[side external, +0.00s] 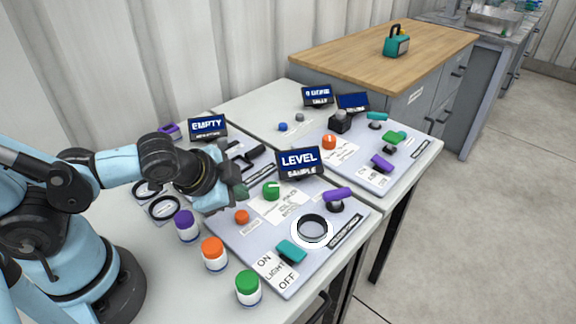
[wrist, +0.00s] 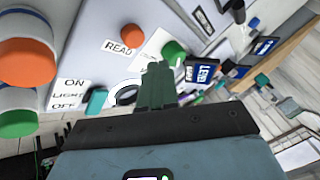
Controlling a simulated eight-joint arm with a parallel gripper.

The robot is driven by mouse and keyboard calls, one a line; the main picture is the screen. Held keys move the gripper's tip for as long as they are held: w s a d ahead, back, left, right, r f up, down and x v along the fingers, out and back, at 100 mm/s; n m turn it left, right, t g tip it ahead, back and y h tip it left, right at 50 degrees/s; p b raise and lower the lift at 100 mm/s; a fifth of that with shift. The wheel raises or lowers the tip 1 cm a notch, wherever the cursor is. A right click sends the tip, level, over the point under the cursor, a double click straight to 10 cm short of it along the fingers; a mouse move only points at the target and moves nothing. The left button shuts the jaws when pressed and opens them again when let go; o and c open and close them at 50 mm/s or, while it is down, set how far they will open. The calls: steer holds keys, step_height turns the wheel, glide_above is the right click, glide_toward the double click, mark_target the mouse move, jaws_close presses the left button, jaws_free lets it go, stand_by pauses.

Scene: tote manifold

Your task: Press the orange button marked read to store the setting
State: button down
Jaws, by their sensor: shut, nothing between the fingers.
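The orange button (side external: 241,216) sits on the near grey panel (side external: 222,228), left of a green knob (side external: 271,190). In the wrist view the orange button (wrist: 132,36) shows at upper centre, with the white READ label (wrist: 118,48) beside it. My gripper (side external: 238,188) is shut and empty, held above the panel, up and behind the button in the side view. Its closed fingertips (wrist: 158,72) in the wrist view point toward the green knob (wrist: 173,51), apart from the button. Nothing hides the button in either view.
The LEVEL SAMPLE display (side external: 299,162) stands at the panel's back. A purple lever (side external: 337,195), dark ring (side external: 312,229) and teal light switch (side external: 291,251) are right of the button. Purple-, orange- (side external: 214,254) and green-lidded jars line the left side. A second panel (side external: 352,165) lies beyond.

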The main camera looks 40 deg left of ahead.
mark_target(240, 216)
steer(key=shift+f, duration=1.05)
steer(key=shift+f, duration=0.25)
stand_by(1.4)
steer(key=shift+f, duration=0.25)
steer(key=shift+r, duration=0.1)
stand_by(0.4)
steer(key=shift+r, duration=0.35)
steer(key=shift+r, duration=0.15)
steer(key=shift+r, duration=2.35)
